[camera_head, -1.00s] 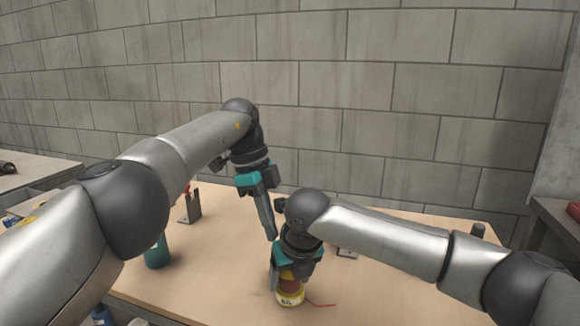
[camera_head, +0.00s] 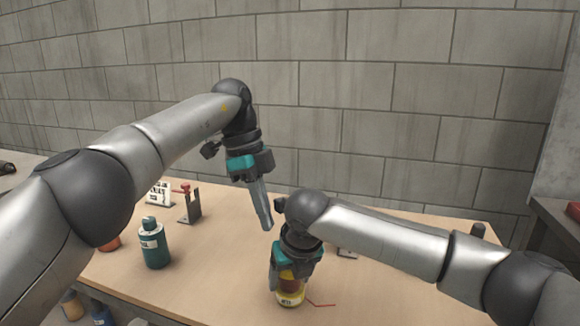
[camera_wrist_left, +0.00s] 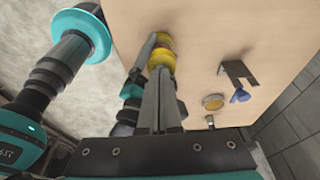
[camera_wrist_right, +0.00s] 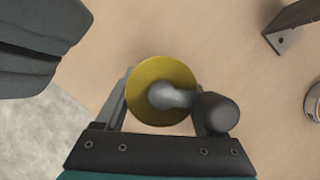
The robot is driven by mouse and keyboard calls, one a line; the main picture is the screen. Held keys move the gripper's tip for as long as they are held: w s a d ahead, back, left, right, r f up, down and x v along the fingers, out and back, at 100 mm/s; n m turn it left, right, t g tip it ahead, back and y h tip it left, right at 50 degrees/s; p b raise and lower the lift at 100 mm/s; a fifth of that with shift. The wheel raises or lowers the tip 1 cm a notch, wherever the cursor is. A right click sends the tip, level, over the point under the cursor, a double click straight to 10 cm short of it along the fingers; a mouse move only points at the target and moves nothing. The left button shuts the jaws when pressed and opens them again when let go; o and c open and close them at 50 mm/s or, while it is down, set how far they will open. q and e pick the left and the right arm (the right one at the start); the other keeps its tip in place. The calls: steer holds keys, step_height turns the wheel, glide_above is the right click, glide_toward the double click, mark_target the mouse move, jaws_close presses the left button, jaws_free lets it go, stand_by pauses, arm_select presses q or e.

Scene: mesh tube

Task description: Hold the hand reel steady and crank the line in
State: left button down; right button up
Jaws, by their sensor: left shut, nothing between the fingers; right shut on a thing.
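The hand reel (camera_head: 291,297) stands near the front middle of the table, yellow with a reddish middle. My right gripper (camera_head: 292,278) is shut on it from above. In the right wrist view the reel's yellow round top (camera_wrist_right: 148,72) sits between the fingers. A grey crank with a rounded knob (camera_wrist_right: 216,112) crosses its top toward the right. A thin red line (camera_head: 320,304) runs from the reel along the table to the right. My left gripper (camera_head: 267,225) is shut and empty, held above and behind the reel, apart from it. It points down toward the reel (camera_wrist_left: 163,55) in the left wrist view.
A teal bottle (camera_head: 154,246) stands on the table at the left. Behind it are a metal bracket (camera_head: 191,207) with a red part and a white labelled item (camera_head: 158,194). A block wall (camera_head: 330,120) rises behind. The table (camera_head: 215,270) left of the reel is clear.

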arm_select(q)
step_height(320, 180, up, 3)
steer(key=s+a, duration=0.2)
step_height(320, 180, down, 6)
steer(key=shift+d+f, duration=0.2)
steer(key=shift+d, duration=0.05)
stand_by(0.3)
steer(key=shift+w+d, duration=0.1)
steer(key=shift+d, duration=0.55)
stand_by(0.8)
steer(key=shift+w, duration=0.5)
steer(key=shift+w, duration=0.35)
steer(key=shift+w+d, duration=0.5)
steer(key=shift+w, duration=0.3)
stand_by(0.9)
